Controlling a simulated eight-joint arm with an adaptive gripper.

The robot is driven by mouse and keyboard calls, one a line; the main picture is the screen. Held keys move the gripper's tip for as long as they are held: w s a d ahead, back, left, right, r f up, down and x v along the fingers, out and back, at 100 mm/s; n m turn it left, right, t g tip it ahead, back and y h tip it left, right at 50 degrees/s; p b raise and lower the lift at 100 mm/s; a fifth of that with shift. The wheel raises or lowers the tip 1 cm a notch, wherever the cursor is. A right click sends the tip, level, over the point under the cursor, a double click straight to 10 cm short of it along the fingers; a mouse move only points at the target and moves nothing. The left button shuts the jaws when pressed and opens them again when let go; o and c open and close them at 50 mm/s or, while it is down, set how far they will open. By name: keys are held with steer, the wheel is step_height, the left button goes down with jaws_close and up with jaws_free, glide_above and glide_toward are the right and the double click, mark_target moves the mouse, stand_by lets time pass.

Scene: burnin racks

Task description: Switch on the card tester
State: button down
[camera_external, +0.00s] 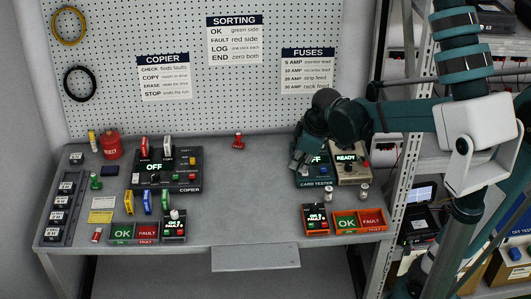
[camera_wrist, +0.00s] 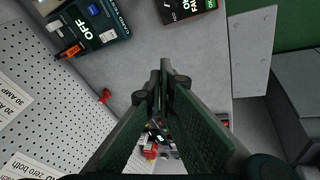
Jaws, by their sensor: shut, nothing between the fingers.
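The card tester (camera_external: 313,183) is a dark teal box at the right of the bench. Its display reads OFF, partly hidden behind my gripper in the outside view. In the wrist view the card tester (camera_wrist: 112,22) is at the upper left, with OFF in full, a blue button and small light controls. My gripper (camera_external: 296,164) is at the tester's left side in the outside view; I cannot tell whether it touches. In the wrist view my gripper (camera_wrist: 163,78) is shut and empty, pointing at bare bench away from the tester.
A beige box reading READY (camera_external: 351,172) stands right of the tester. A small counter (camera_external: 315,220) and orange OK/FAULT trays (camera_external: 359,209) stand in front. The copier (camera_external: 185,160) is further left. Bench between copier and tester is mostly clear, with a small red object (camera_external: 238,141) behind.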

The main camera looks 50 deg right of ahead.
steer(key=w+d+n+g+p, duration=0.1)
steer(key=w+d+n+p, duration=0.1)
steer(key=w+d+p, duration=0.2)
steer(key=w+d+f+n+g+p, duration=0.1)
steer(key=w+d+n+p, duration=0.1)
steer(key=w+d+p, duration=0.2)
steer(key=d+p, duration=0.3)
steer(key=d, duration=0.4)
steer(key=shift+w+d+g, duration=0.2)
steer(key=shift+w+g, duration=0.15)
steer(key=shift+g, duration=0.05)
steer(key=shift+f, duration=0.25)
steer(key=shift+w+d+f, duration=0.25)
steer(key=shift+f, duration=2)
steer(key=shift+w+d+f, duration=0.2)
steer(key=shift+f, duration=2.05)
steer(key=shift+w+d+f, duration=0.25)
steer(key=shift+f, duration=2)
steer(key=shift+f, duration=0.1)
